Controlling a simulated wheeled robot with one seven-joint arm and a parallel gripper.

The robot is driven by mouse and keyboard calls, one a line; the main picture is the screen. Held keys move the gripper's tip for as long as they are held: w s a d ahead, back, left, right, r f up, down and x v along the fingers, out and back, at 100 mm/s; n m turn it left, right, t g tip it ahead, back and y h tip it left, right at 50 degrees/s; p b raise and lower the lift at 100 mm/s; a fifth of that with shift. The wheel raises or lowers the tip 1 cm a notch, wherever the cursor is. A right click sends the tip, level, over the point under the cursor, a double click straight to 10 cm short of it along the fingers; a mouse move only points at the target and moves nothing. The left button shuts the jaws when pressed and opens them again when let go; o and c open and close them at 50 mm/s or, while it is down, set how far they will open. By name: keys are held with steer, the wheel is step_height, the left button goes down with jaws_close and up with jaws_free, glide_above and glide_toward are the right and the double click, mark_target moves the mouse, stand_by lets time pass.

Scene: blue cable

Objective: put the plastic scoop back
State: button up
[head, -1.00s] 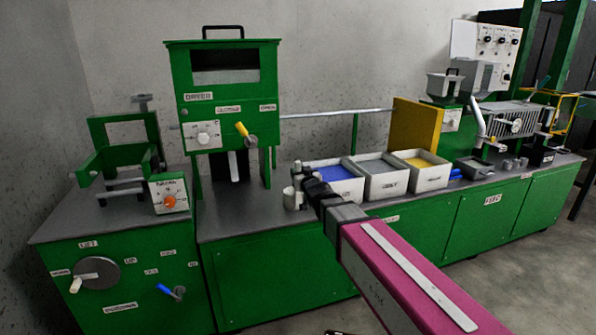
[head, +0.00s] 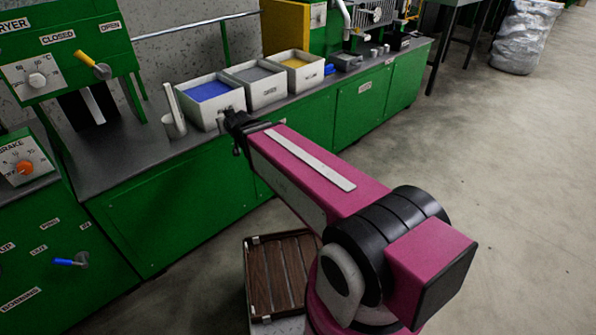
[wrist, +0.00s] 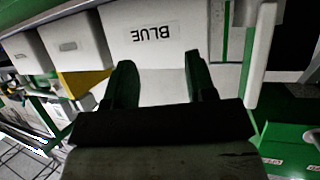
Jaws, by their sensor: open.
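The plastic scoop (head: 174,127) is pale, with a cup at the bottom and a long handle rising upright from it. It stands on the grey bench top, just left of the bin of blue pellets (head: 218,108). My gripper (head: 236,124) is in front of the blue bin, right of the scoop and apart from it. In the wrist view my gripper (wrist: 160,80) is open, with nothing between its fingers and the bin's BLUE label behind them. The pale upright bar at the right of that view looks like the scoop's handle (wrist: 262,55).
A grey-pellet bin (head: 263,91) and a yellow-pellet bin (head: 305,74) stand in a row right of the blue one. The green dryer (head: 60,62) with its yellow lever is at the left. A slatted brown-topped thing (head: 282,277) is low beside my arm. Floor at right is clear.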

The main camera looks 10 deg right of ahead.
steer(key=s+d+f+m+g+h, duration=0.1)
steer(key=s+d+f+g+h, duration=0.15)
steer(key=d+f, duration=0.35)
steer(key=s+d+f+m+g+h, duration=0.1)
steer(key=s+d+f+g, duration=0.2)
steer(key=d, duration=0.5)
steer(key=s+d+f+m+g, duration=0.1)
steer(key=s+d+f+g, duration=0.6)
steer(key=s+d, duration=0.2)
steer(key=shift+s+d+f, duration=0.2)
steer(key=shift+d+f, duration=0.05)
steer(key=shift+d, duration=0.1)
